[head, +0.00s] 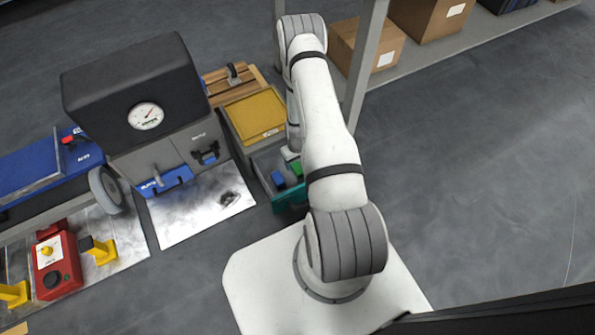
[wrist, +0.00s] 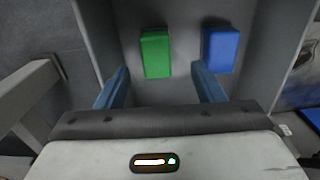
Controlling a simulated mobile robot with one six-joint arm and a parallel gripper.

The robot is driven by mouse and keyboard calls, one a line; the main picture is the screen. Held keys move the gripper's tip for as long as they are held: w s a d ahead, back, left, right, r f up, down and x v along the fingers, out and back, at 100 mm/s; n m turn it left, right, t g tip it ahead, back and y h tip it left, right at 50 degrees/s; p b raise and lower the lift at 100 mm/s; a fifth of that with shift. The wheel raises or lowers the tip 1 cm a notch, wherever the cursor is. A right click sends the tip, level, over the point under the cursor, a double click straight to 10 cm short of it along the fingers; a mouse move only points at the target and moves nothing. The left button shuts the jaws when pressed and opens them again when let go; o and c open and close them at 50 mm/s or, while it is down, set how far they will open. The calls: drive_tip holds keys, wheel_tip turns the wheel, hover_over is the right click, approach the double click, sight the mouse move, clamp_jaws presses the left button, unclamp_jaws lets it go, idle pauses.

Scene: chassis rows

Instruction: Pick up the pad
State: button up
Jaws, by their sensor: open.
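Two small blocks lie apart in a grey-walled bin with a teal front (head: 291,200); I cannot tell which one is the pad. The green block (wrist: 155,54) is in the upper middle of the wrist view, and the blue block (wrist: 220,49) is to its right. In the head view the blue block (head: 278,180) and part of the green block (head: 297,168) show beside my arm. My gripper (wrist: 161,70) is open and empty. Its blue fingers point into the bin, with the green block ahead between them. The blue block is ahead of the right finger. My arm hides most of the gripper in the head view.
A yellow-lidded box (head: 254,115) stands behind the bin. A dark-topped machine with a gauge (head: 145,116) and a bright metal plate (head: 200,207) are to its left. A shelf post (head: 364,60) and cardboard boxes (head: 379,50) stand behind my arm. The floor on the right is clear.

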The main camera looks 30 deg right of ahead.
drive_tip(key=f+b, duration=0.1)
drive_tip(key=f, duration=0.1)
drive_tip(key=f+b, duration=0.1)
drive_tip(key=f, duration=0.1)
drive_tip(key=f+b, duration=0.1)
drive_tip(key=f, duration=0.1)
drive_tip(key=shift+w+d+f, duration=0.2)
drive_tip(key=shift+d+f, duration=0.1)
drive_tip(key=shift+f, duration=0.1)
drive_tip(key=shift+r, duration=0.1)
drive_tip(key=shift+c, duration=0.5)
drive_tip(key=c, duration=1)
wheel_tip(320, 180, up, 10)
drive_tip(key=p, duration=0.4)
